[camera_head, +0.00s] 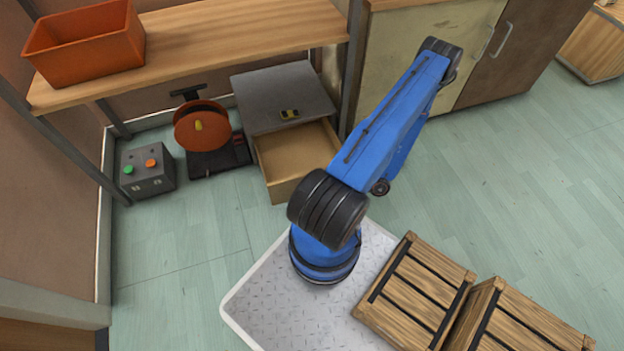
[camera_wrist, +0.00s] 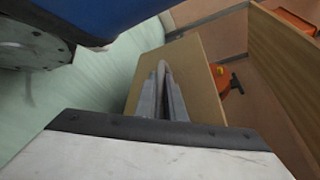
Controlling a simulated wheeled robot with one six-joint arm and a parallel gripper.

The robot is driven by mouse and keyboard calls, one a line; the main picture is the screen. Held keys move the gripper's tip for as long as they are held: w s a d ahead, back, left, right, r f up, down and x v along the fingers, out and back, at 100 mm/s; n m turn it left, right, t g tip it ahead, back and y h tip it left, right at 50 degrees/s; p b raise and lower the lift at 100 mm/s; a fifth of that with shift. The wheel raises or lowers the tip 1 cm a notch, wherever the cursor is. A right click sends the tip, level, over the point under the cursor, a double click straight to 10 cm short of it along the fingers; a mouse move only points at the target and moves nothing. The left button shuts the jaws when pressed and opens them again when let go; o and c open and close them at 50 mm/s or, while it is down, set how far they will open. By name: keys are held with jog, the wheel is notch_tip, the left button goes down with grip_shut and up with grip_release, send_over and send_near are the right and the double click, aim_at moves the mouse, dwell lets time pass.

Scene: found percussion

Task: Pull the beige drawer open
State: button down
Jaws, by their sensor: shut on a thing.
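The beige drawer (camera_head: 298,153) stands pulled out of a low grey cabinet (camera_head: 278,85), and its empty-looking inside shows in the head view. My blue arm covers its right front corner. In the wrist view a flat beige panel, which looks like the drawer front (camera_wrist: 196,85), lies just beyond my gripper (camera_wrist: 163,72). My gripper's fingers are closed together against this panel and shut on the drawer. The exact part between the fingertips, perhaps a handle, is hidden. In the head view my gripper is hidden behind my arm.
An orange bin (camera_head: 86,45) sits on the wooden shelf (camera_head: 225,38). Wooden crates (camera_head: 418,290) stand at lower right.

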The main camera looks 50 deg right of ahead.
jog(key=shift+s+a, duration=0.35)
jog(key=shift+s, duration=0.25)
jog(key=shift+s+a, duration=0.35)
jog(key=shift+s, duration=0.25)
jog(key=c, duration=2.1)
grip_release()
jog(key=v, duration=1.7)
jog(key=shift+d, duration=0.25)
jog(key=shift+r, duration=0.15)
